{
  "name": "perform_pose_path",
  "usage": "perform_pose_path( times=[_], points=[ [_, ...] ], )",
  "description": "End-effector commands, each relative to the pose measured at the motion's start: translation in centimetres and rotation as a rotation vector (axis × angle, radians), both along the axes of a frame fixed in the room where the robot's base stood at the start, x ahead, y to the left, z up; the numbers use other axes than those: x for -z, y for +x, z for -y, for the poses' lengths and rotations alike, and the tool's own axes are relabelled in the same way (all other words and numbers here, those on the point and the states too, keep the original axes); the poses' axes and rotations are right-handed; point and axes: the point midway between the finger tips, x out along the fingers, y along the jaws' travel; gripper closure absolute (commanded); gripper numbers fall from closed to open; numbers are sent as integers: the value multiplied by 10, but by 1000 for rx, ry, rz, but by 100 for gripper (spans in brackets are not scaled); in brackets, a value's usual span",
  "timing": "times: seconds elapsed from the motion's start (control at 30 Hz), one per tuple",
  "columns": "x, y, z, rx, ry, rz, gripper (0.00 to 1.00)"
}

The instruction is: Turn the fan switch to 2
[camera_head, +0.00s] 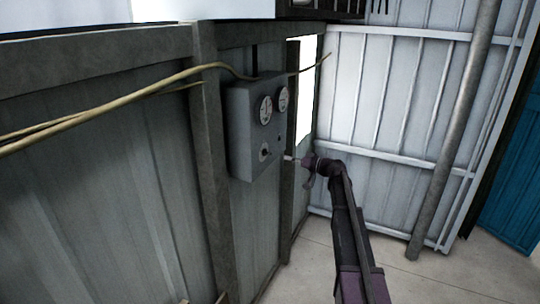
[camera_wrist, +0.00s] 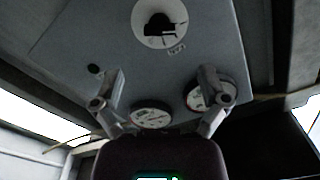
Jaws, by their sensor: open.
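A grey control box (camera_head: 255,132) hangs on the corrugated wall. Its fan switch (camera_head: 265,153), a dark knob on a pale round plate, sits low on the front, and it fills the top middle of the wrist view (camera_wrist: 160,24). A small label lies beside the plate; I cannot read the knob's setting. My gripper (camera_head: 289,158) is in front of the box's lower part, to the right of the switch in the head view. In the wrist view my gripper (camera_wrist: 155,94) has its two fingers wide apart with nothing between them, and the switch lies beyond them.
Two round gauges (camera_head: 265,110) (camera_head: 283,98) sit above the switch on the box. A small dark button (camera_wrist: 95,69) is on the same face. A yellowish cable (camera_head: 130,106) crosses the wall. A grey pipe (camera_head: 456,130) stands at right. The floor (camera_head: 385,270) looks clear there.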

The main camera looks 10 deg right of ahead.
Motion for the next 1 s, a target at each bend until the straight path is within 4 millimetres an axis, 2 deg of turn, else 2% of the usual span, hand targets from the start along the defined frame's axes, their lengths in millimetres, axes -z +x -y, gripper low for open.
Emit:
perform_pose_path(
  times=[0.2,0.5,0.7,1.0],
  points=[
    [0,22,-29,-2,0,0,6],
    [0,45,-61,-2,0,0,6],
    [0,52,-73,-1,0,0,6],
    [0,54,-75,-1,0,0,6]
  ],
)
